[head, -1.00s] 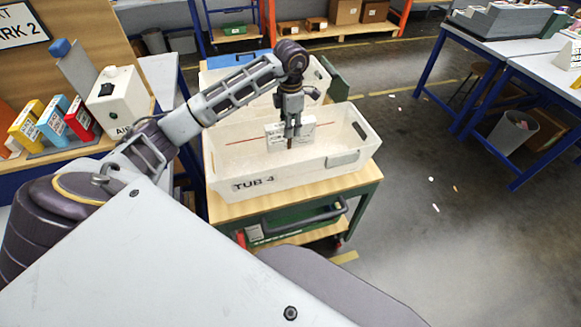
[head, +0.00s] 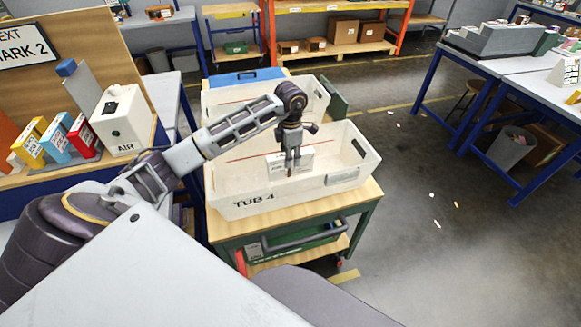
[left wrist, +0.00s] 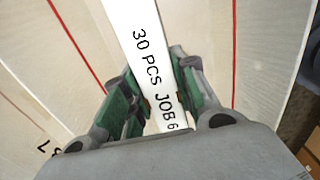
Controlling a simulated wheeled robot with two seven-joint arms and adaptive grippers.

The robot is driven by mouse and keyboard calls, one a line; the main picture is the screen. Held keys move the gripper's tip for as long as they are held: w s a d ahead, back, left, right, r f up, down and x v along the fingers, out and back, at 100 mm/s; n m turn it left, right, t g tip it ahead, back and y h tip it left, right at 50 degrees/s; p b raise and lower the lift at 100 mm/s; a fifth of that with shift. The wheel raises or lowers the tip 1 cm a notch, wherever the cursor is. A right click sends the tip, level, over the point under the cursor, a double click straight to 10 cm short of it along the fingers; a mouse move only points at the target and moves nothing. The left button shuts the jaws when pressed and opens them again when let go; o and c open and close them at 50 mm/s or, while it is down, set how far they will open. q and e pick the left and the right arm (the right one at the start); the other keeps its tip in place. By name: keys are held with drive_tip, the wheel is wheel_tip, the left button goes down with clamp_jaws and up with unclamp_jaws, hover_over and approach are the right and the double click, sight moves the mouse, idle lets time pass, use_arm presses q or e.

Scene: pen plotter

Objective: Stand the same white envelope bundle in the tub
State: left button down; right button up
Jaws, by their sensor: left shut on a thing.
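The white envelope bundle (head: 302,160) is upright inside the translucent white tub marked TUB 4 (head: 290,200). My left gripper (head: 290,168) reaches down into the tub from above and is shut on the bundle. In the left wrist view the bundle's narrow white edge (left wrist: 152,60) reads "30 PCS JOB 6" and lies between the green finger pads (left wrist: 155,100). The tub's walls with red lines lie around it. Whether the bundle's lower edge touches the tub floor is hidden. My right gripper is not in view.
The tub stands on a wooden-topped green cart (head: 340,205). A second white tub (head: 225,95) is behind it. At left, a bench holds coloured boxes (head: 55,140) and a white AIR box (head: 122,118). Blue-legged tables (head: 500,110) stand at right; the floor between is open.

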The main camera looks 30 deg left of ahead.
use_arm(q)
drive_tip(key=shift+f, duration=2.6)
drive_tip(key=c, duration=1.4)
unclamp_jaws()
drive_tip(key=shift+o, duration=1.3)
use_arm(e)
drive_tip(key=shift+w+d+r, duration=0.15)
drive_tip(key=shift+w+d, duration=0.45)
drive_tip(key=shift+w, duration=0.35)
